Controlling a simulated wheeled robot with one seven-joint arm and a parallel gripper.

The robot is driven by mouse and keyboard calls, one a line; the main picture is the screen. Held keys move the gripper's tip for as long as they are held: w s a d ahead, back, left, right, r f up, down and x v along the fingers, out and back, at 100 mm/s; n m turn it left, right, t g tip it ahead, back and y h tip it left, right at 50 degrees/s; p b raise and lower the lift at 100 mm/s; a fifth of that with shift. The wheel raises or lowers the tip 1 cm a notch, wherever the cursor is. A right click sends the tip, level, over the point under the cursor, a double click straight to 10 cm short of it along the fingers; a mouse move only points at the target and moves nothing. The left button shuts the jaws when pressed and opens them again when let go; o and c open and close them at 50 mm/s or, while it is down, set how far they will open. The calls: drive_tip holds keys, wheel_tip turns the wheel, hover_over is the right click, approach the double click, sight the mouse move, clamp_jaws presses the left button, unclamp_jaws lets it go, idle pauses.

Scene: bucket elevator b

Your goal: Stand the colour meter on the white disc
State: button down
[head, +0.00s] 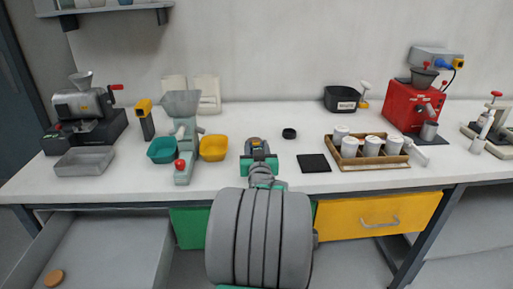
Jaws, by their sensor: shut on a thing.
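My gripper (258,164) is in the middle of the head view, over the front half of the white bench. It is shut on a small dark grey device with an orange-yellow part, which I take to be the colour meter (255,143). The green jaws and my arm hide its lower part. I cannot tell whether it touches the bench top. I cannot make out a white disc in this view. A small black round piece (289,133) lies on the bench just right of and behind the gripper.
A black square mat (314,163) and a wooden tray (375,163) of white cups are to the right. A grey-green grinder (184,135) stands between teal (162,150) and yellow (213,148) bowls at left. A yellow-and-black handheld device (145,118) stands beyond them.

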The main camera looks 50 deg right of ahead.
drive_tip(key=c, duration=1.2)
unclamp_jaws()
drive_tip(key=o, duration=0.4)
drive_tip(key=shift+o, duration=0.2)
drive_tip(key=v, duration=1.2)
drive_tip(key=shift+r, duration=0.1)
